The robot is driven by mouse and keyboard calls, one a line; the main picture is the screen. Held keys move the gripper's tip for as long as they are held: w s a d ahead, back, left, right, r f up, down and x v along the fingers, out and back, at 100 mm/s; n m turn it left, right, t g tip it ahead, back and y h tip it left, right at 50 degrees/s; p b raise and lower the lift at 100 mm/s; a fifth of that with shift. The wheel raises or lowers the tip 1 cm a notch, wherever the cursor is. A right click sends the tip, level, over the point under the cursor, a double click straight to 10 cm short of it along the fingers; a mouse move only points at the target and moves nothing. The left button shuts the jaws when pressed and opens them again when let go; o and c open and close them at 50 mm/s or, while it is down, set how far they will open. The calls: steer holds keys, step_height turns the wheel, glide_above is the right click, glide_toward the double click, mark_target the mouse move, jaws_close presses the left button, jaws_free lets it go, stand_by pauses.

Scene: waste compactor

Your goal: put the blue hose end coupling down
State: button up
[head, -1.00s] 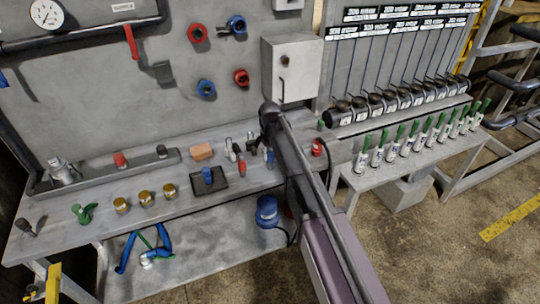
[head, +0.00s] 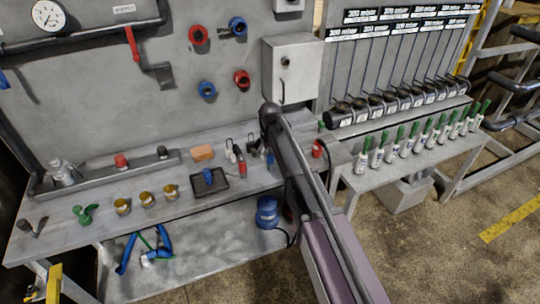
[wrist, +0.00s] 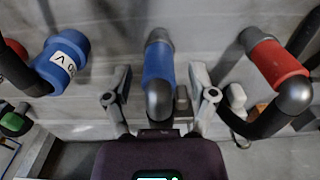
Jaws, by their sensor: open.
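In the wrist view, a blue hose end coupling (wrist: 159,62) with dark grey ends stands between the fingers of my gripper (wrist: 159,82). The fingers are spread, with a visible gap on both sides of the coupling. Its lower grey end is close to the gripper's palm; I cannot tell whether they touch. In the head view my arm hides most of the gripper and that part of the bench.
A labelled blue coupling (wrist: 62,62) is left of my gripper, and a red coupling (wrist: 274,64) is right of it. On the bench (head: 75,240) are a dark tray (head: 222,188), brass fittings (head: 147,200) and an orange-brown block (head: 203,152). A grey box (head: 291,70) hangs behind.

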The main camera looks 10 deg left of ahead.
steer(key=shift+r+p, duration=5.6)
steer(key=shift+r, duration=0.2)
steer(key=s+d+m, duration=0.3)
steer(key=s+d, duration=0.8)
steer(key=d, duration=0.3)
steer(key=s+d+m, duration=0.3)
steer(key=s+d, duration=0.9)
steer(key=d, duration=0.3)
steer(key=shift+d, duration=0.3)
steer(key=shift+w, duration=0.1)
steer(key=shift+f+b, duration=0.5)
